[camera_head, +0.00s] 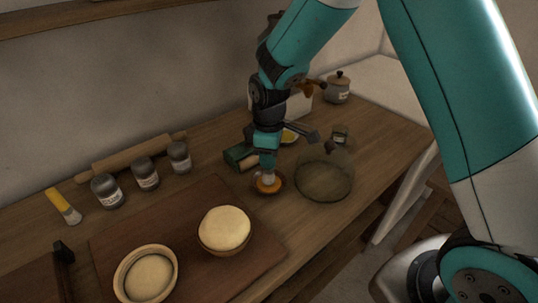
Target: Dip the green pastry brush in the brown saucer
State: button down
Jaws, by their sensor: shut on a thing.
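The brown saucer (277,190) sits on the wooden counter, to the left of a glass dome. My gripper (267,158) points down right above the saucer and is shut on the green pastry brush (268,179). The pale brush head is down within the saucer's outline; I cannot tell whether it touches the contents. The brush handle is mostly hidden by the gripper and blends with the teal of my arm.
The glass dome (324,178) stands close on the right and a dark green box (237,154) close on the left. A board (190,222) with a dough bowl (224,230) lies in front. Several grey jars (145,173), a rolling pin (128,157) and a yellow brush (63,206) are left.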

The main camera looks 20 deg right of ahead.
jog(key=shift+f, duration=0.6)
dwell(1.6)
jog(key=shift+r+p, duration=2.75)
jog(key=shift+r, duration=0.8)
